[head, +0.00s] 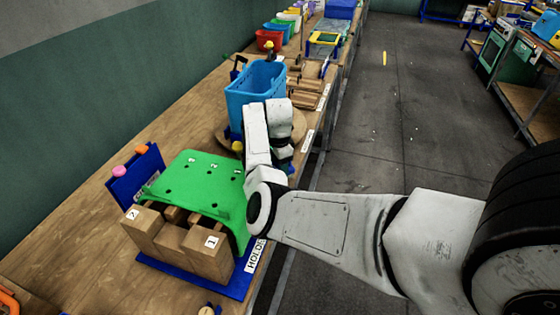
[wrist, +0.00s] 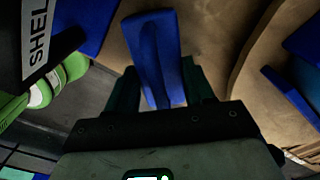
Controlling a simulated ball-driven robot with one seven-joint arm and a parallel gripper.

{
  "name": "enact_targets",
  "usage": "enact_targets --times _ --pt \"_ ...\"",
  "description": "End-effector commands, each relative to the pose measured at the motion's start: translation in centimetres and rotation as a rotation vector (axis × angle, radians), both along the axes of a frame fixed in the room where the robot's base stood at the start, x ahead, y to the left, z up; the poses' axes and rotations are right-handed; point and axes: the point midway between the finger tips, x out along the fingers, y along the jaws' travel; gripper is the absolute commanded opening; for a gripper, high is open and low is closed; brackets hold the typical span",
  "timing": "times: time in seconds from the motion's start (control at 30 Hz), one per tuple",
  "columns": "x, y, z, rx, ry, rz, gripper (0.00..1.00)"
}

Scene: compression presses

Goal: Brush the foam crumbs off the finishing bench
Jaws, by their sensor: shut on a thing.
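My gripper (wrist: 160,82) is shut on a blue, ridged, handle-like piece (wrist: 153,45) in the wrist view. I cannot tell whether it belongs to a brush. In the head view my wrist hangs over the wooden bench (head: 70,235), in front of a light-blue basket, and hides most of the jaws. I cannot make out foam crumbs on the bench top.
The light-blue basket (head: 262,82) stands by a round wooden disc (head: 298,128). A green perforated plate (head: 205,180) lies over wooden blocks (head: 182,243) in a blue holder to the left of my arm. Coloured bins (head: 268,40) stand farther back. The aisle floor (head: 415,120) is clear, with small pale specks.

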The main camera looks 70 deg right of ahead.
Motion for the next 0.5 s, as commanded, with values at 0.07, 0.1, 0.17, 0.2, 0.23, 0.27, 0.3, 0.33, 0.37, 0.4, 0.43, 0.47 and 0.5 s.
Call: enact_targets --times 0.07,0.1,0.17,0.2,0.23,0.27,0.3,0.33,0.37,0.4,0.43,0.47,0.5 --pt "0.0 0.0 -0.1 0.001 0.000 0.000 0.19" --pt "0.0 0.0 -0.1 0.001 0.000 0.000 0.19" --pt "0.0 0.0 -0.1 0.001 0.000 0.000 0.19" --pt "0.0 0.0 -0.1 0.001 0.000 0.000 0.19" --pt "0.0 0.0 0.0 0.001 0.000 0.000 0.19" --pt "0.0 0.0 0.1 0.001 0.000 0.000 0.19" --pt "0.0 0.0 0.3 0.001 0.000 0.000 0.19" --pt "0.0 0.0 0.5 0.001 0.000 0.000 0.19" --pt "0.0 0.0 0.8 0.001 0.000 0.000 0.19" --pt "0.0 0.0 1.2 0.001 0.000 0.000 0.19" --pt "0.0 0.0 1.5 0.001 0.001 0.000 0.19" --pt "0.0 0.0 1.8 0.001 0.001 0.000 0.19" --pt "0.0 0.0 2.2 0.001 0.001 0.000 0.19"
